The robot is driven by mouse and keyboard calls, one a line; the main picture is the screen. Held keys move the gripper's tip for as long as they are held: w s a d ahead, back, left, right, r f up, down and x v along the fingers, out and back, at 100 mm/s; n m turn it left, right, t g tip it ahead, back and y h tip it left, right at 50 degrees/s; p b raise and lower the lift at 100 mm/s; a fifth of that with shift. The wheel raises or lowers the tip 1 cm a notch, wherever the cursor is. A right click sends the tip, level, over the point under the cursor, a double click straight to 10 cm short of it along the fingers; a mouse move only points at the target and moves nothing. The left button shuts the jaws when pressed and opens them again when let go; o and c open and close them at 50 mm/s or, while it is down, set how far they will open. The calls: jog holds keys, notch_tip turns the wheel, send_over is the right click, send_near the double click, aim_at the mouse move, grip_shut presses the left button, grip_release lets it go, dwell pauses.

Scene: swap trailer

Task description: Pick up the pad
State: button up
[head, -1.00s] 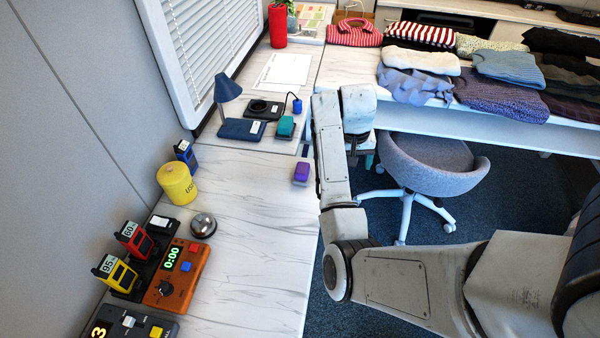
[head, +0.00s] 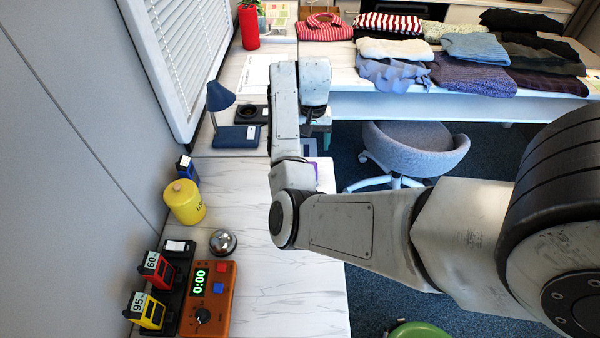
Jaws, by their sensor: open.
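A small purple block (head: 315,169), which may be the pad, lies near the right edge of the white marble desk. Only a sliver shows; my arm hides the rest. A flat black item with a round top (head: 250,113) lies behind the blue lamp, partly covered by my arm; I cannot tell whether that is the pad instead. My gripper (head: 317,140) points down beyond the purple block, near the desk's right edge. It is open, small in the picture and partly hidden by my forearm, and nothing shows held in it.
The blue lamp (head: 234,125), a yellow canister (head: 185,202), a bell (head: 223,242) and an orange timer box (head: 208,300) line the desk's left side. The desk's middle is clear. A grey chair (head: 415,150) stands to the right, before a table of folded clothes. A green round seat (head: 420,329) shows below.

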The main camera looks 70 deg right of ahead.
notch_tip(320, 180, down, 5)
jog(key=shift+a, duration=0.1)
jog(key=shift+s+a+f+p, duration=0.15)
jog(key=shift+f+p, duration=0.35)
jog(key=shift+f, duration=2.15)
jog(key=shift+c, duration=0.3)
jog(key=c, duration=1)
jog(key=shift+r, duration=0.15)
